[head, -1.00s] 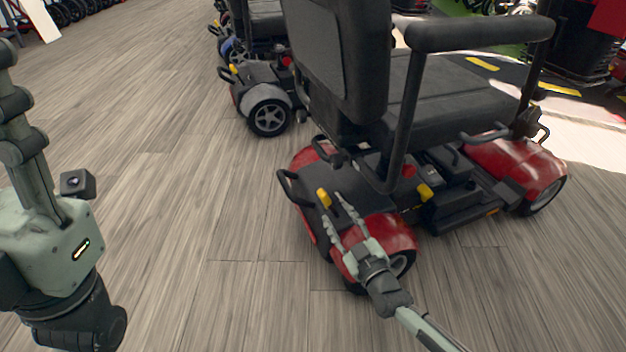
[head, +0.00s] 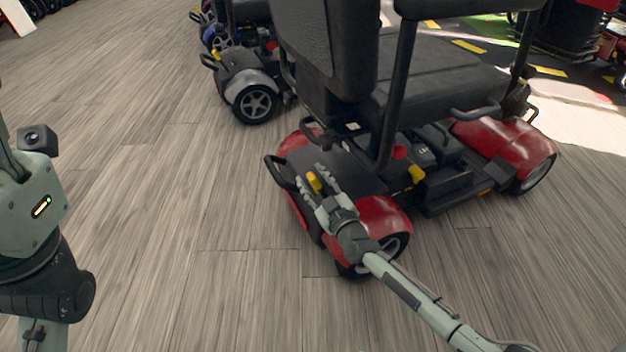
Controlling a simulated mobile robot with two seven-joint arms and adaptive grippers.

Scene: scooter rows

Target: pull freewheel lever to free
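The red scooter (head: 375,215) stands at centre right, its rear toward me. A yellow freewheel lever (head: 314,182) sticks up on its dark rear cover, near the left rear corner. My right gripper (head: 312,175) reaches in from the lower right. Its two fingers are spread, one on each side of the yellow lever, with a gap visible between them. I cannot tell whether either finger touches the lever. Part of my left arm (head: 30,210) shows at the left edge, but its gripper's fingers are out of the picture.
A second yellow part (head: 416,174) and a red knob (head: 399,152) sit under the seat (head: 430,85). A black loop handle (head: 279,172) is left of the lever. A grey scooter (head: 245,85) stands behind. The wooden floor (head: 150,180) at left is clear.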

